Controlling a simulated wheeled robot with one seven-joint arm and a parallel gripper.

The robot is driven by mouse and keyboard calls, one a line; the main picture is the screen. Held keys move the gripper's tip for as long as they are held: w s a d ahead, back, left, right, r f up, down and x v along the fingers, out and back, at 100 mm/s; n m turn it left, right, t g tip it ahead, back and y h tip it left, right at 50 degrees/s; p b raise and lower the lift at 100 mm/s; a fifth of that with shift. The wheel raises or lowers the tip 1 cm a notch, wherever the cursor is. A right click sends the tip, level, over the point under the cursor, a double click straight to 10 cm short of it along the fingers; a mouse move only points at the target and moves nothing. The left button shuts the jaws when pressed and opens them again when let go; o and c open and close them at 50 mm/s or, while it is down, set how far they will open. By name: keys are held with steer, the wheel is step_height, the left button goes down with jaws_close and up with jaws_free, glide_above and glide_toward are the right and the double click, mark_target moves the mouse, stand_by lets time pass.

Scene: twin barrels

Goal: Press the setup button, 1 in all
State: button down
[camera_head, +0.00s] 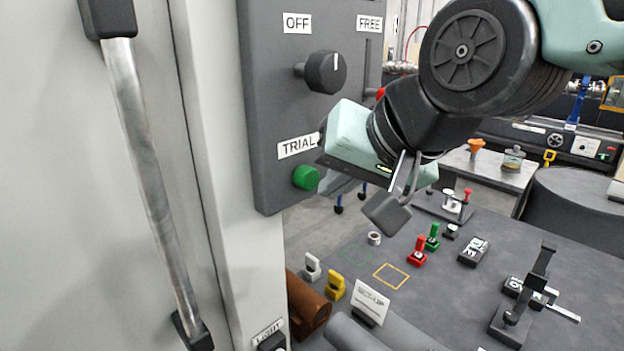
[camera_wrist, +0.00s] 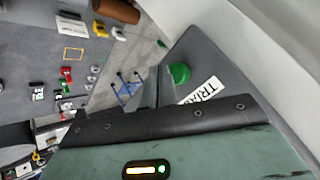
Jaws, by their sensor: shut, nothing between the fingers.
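A round green button (camera_head: 306,178) sits low on a dark grey control panel (camera_head: 270,100), beside a label reading TRIAL (camera_head: 298,146). The button (camera_wrist: 180,73) also shows in the wrist view, just right of my fingers, with the label (camera_wrist: 203,91) below it. No label with the word setup shows on the panel; a white card (camera_head: 370,302) on the table seems to read SET-UP. My gripper (camera_head: 386,214) is shut and empty, right of the button and apart from it in the head view. Its fingers (camera_wrist: 157,88) are together in the wrist view.
The panel also has a black knob (camera_head: 325,72) under OFF and a red knob (camera_head: 380,93) partly hidden by my arm. A metal handle (camera_head: 150,180) is on the left. The table holds several stamps, a brown roll (camera_head: 307,305) and a black stand (camera_head: 512,325).

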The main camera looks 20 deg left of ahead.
steer(key=shift+s+d+b, duration=0.3)
steer(key=shift+d, duration=0.5)
steer(key=shift+s+d+b, duration=0.25)
steer(key=shift+s+d, duration=0.1)
steer(key=shift+d, duration=0.4)
steer(key=shift+s+d+b, duration=0.3)
steer(key=shift+d, duration=0.5)
steer(key=s+d+f+n+g+h+b, duration=0.1)
steer(key=s+d+f, duration=0.4)
steer(key=d+f, duration=0.6)
steer(key=s+d+f+n+g+h+b, duration=0.1)
steer(key=s+d+f+g+h+b, duration=0.2)
steer(key=d+f, duration=0.7)
steer(key=s+d+h, duration=0.1)
steer(key=s+h, duration=0.1)
steer(key=h, duration=0.1)
steer(key=shift+s+d+f+n, duration=0.3)
steer(key=shift+f+n, duration=0.05)
steer(key=shift+n, duration=0.05)
steer(key=shift+a, duration=0.1)
